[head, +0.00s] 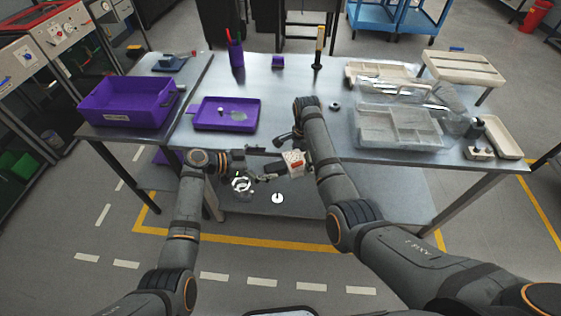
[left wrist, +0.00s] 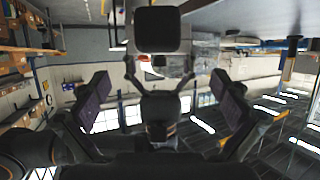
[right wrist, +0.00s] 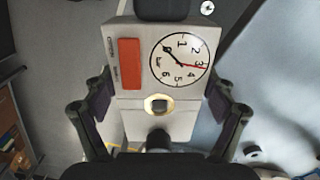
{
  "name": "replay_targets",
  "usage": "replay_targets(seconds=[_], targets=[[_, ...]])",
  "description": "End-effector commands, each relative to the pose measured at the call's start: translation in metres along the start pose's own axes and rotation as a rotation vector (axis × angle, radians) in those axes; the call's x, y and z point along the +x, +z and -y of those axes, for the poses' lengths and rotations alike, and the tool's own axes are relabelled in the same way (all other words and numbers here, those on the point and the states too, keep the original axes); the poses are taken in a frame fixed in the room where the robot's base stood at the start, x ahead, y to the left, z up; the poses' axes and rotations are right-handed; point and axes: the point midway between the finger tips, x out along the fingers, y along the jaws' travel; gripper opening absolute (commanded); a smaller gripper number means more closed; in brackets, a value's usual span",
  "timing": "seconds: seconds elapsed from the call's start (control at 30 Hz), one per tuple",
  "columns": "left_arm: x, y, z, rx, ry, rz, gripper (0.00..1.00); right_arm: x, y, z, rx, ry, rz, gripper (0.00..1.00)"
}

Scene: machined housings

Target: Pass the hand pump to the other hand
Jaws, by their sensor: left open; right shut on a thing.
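My right gripper (right wrist: 158,105) is shut on a pale box (right wrist: 130,90) with a clock-like dial and a red panel. I cannot tell from its look that it is a hand pump. In the head view the box (head: 294,158) hangs in front of the table's near edge, by my right wrist. My left gripper (left wrist: 160,100) is open and empty, with its dark pads wide apart. In the head view it is low and left of the box, pointing towards it, partly hard to make out.
The metal table (head: 285,100) lies beyond the grippers. A purple bin (head: 110,115) and a blue device with a lever (head: 170,63) stand on the left table.

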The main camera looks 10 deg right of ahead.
Motion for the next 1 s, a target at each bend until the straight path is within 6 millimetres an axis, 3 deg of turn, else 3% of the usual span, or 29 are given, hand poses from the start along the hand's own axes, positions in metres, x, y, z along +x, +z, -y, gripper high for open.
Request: replay_targets(seconds=[0.1,0.3,0.5,0.73,1.0], targets=[[0.028,-0.002,-0.001,-0.002,0.003,-0.003,1.0,-0.001,0.0,0.001,0.0,-0.002,0.0,0.35],[0.062,-0.001,0.0,-0.002,0.002,-0.001,1.0,-0.001,0.0,0.001,0.0,-0.002,0.0,0.35],[0.075,0.0,-0.001,0.0,0.001,0.0,1.0,-0.001,0.0,0.001,0.0,-0.002,0.0,0.35],[0.076,0.0,-0.001,0.0,0.0,0.001,1.0,-0.001,0.0,0.001,0.0,-0.002,0.0,0.35],[0.076,0.0,-0.001,0.0,0.0,0.001,0.66,-0.001,0.0,0.0,0.0,-0.001,0.0,0.35]])
